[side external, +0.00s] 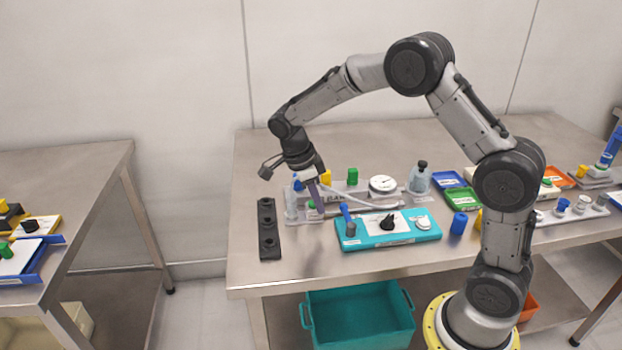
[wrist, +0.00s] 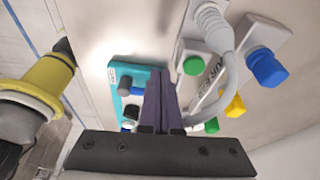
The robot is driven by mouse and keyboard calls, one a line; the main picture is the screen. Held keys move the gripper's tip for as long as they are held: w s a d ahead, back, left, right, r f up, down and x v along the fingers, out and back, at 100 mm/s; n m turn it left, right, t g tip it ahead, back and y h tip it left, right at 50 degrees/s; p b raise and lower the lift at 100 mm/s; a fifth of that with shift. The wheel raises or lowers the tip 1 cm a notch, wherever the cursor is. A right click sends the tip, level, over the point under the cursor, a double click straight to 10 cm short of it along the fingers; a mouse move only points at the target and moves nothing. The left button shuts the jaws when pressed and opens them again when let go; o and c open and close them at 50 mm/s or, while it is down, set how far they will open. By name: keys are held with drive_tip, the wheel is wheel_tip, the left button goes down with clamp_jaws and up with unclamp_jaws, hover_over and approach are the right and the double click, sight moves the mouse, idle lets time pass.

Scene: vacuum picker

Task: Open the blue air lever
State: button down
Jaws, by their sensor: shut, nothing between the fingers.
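A grey manifold (side external: 330,202) marked AIR stands behind the teal box (side external: 398,233). It carries blue (side external: 297,183), yellow (side external: 326,178) and green (side external: 352,176) caps, with the blue one at its left end. The blue cap also shows at the right of the wrist view (wrist: 267,68). My gripper (side external: 318,202) is shut and empty, fingers pointing down, near the front left of the manifold. In the wrist view its purple fingers (wrist: 161,78) lie between the teal box and the manifold.
A black strip with round sockets (side external: 268,230) lies left of the manifold. A pale hose (side external: 365,203) crosses the manifold. A round gauge (side external: 383,184) and a bottle (side external: 420,178) stand to its right.

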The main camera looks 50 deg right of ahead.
drive_tip(key=v, duration=0.9)
drive_tip(key=shift+d+r, duration=0.15)
drive_tip(key=shift+r, duration=0.05)
drive_tip(key=s+a+r+n+t, duration=0.2)
drive_tip(key=s+r+n+t, duration=0.25)
drive_tip(key=s+r, duration=0.85)
drive_tip(key=s+a+f+n+t+y, duration=0.1)
drive_tip(key=s+f+n, duration=0.2)
drive_tip(key=s+n, duration=0.3)
drive_tip(key=s+a+f+n+t+y, duration=0.1)
drive_tip(key=s+f+n, duration=0.3)
drive_tip(key=n, duration=1.1)
drive_tip(key=shift+s+a+f+t+y, duration=0.3)
drive_tip(key=shift+s+a+t, duration=0.4)
drive_tip(key=shift+s, duration=0.3)
